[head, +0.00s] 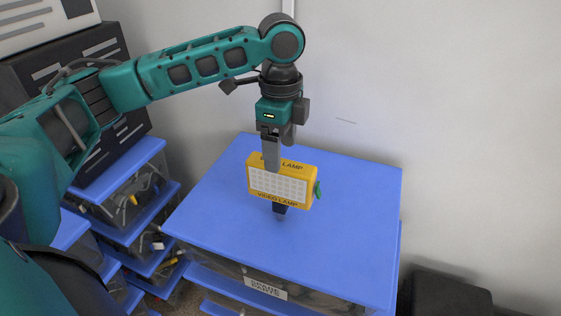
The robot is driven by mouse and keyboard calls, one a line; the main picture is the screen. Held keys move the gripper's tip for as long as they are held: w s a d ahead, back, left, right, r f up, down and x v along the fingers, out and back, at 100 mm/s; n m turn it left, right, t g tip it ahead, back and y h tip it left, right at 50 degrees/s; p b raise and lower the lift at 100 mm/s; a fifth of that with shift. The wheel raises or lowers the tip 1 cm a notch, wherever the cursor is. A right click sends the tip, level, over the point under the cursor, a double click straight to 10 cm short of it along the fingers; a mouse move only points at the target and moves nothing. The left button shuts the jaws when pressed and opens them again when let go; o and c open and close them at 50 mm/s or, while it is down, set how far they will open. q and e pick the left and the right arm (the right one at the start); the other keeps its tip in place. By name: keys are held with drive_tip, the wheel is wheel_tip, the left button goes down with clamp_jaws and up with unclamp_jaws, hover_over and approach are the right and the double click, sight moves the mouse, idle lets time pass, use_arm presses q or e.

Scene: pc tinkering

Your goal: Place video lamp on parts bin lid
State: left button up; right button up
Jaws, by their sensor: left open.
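The video lamp (278,186) is a yellow box with a white panel of small lights and a green knob on its right side. It is over the middle of the blue parts bin lid (350,220). I cannot tell whether its underside touches the lid. My left gripper (274,180) points down at the lamp and is open. A grey finger crosses the lamp's top edge and hides part of its lettering. A dark fingertip shows just below the lamp. My right gripper is out of view.
A label (265,288) marks the front of the bin under the lid. Clear drawers with blue lids (120,170) hold small parts at the left, beside dark and white boxes. A dark box (445,293) stands at the lower right. The lid around the lamp is bare. A white wall closes the back.

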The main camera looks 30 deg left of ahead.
use_arm(q)
drive_tip(key=shift+r, duration=1.45)
drive_tip(key=shift+s, duration=0.1)
